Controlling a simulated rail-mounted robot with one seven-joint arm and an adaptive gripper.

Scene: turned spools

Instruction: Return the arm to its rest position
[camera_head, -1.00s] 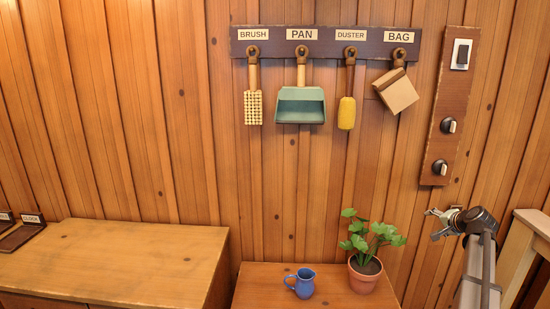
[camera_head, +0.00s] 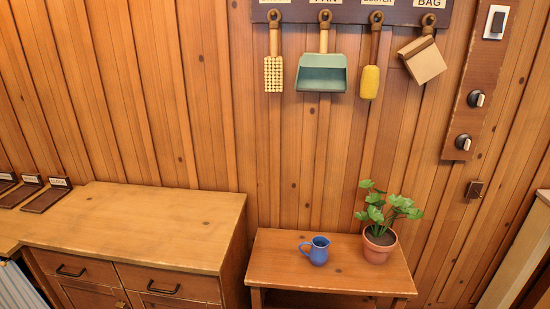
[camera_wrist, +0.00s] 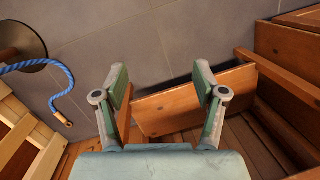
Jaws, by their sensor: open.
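My gripper (camera_wrist: 161,85) shows in the wrist view with its two fingers spread wide and nothing between them. Beyond the fingers are the grey tiled floor and a wooden surface (camera_wrist: 195,100). In the head view neither my arm nor my gripper is visible now.
A blue jug (camera_head: 316,251) and a potted plant (camera_head: 379,225) stand on a small wooden table (camera_head: 270,264). A drawer cabinet (camera_head: 150,225) is to its left. Brush, pan, duster and bag hang on a rack (camera_head: 345,13). A blue rope (camera_wrist: 62,78) lies left in the wrist view.

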